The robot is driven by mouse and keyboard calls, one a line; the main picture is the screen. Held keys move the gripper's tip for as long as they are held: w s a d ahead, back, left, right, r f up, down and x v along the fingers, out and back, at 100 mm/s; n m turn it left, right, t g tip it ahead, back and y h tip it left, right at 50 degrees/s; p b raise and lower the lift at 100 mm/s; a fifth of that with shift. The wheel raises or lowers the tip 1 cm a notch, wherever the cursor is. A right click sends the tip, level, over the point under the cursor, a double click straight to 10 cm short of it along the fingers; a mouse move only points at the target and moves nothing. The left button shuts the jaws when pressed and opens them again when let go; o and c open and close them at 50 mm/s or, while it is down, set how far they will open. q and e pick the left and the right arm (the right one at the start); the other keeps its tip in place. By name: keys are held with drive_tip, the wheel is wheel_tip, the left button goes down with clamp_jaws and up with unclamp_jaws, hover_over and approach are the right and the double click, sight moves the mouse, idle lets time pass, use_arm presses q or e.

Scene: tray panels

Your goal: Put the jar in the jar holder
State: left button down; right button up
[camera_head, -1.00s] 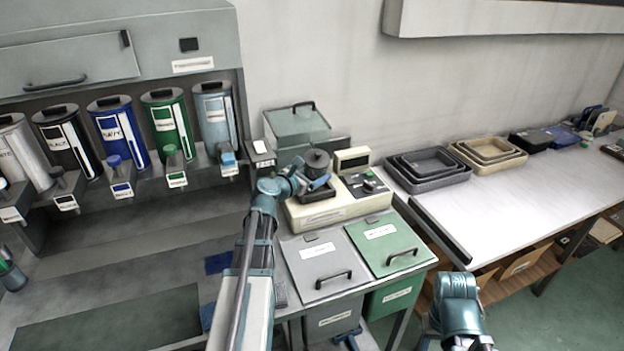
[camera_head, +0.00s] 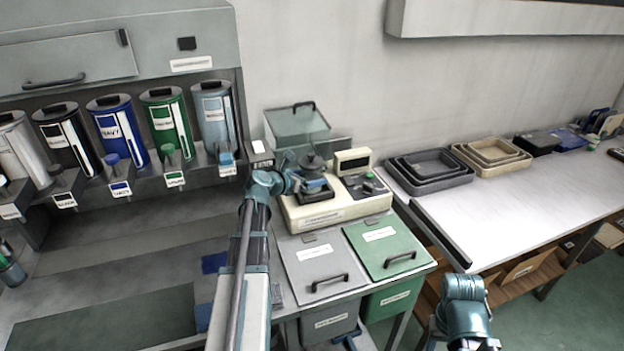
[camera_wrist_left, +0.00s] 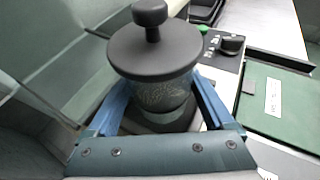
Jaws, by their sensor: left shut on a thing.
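The jar has a dark round lid with a knob (camera_head: 312,161). In the left wrist view it shows a clear body with grainy contents (camera_wrist_left: 163,95). My left gripper (camera_head: 314,184) is shut on the jar, with a blue finger on each side of its body; the jar is upright. It is over a dark square seat (camera_head: 318,197) on the cream machine, which may be the jar holder. The jar's base is mostly hidden, so I cannot tell whether it touches the seat. My right arm shows at the lower right; its gripper is out of view.
The cream machine (camera_head: 335,213) has a display (camera_head: 352,160) and a control panel at the right. A greenish clear box (camera_head: 297,127) stands behind it. Grey (camera_head: 318,268) and green (camera_head: 390,250) lidded bins are in front. Colored canisters (camera_head: 118,130) line the left.

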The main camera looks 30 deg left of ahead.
use_arm(q)
drive_tip(key=shift+f, duration=0.1)
unclamp_jaws()
drive_tip(key=shift+r, duration=0.25)
drive_tip(key=p+v, duration=0.4)
drive_tip(key=v, duration=0.8)
drive_tip(key=shift+p, duration=0.35)
drive_tip(key=shift+d+f, duration=0.1)
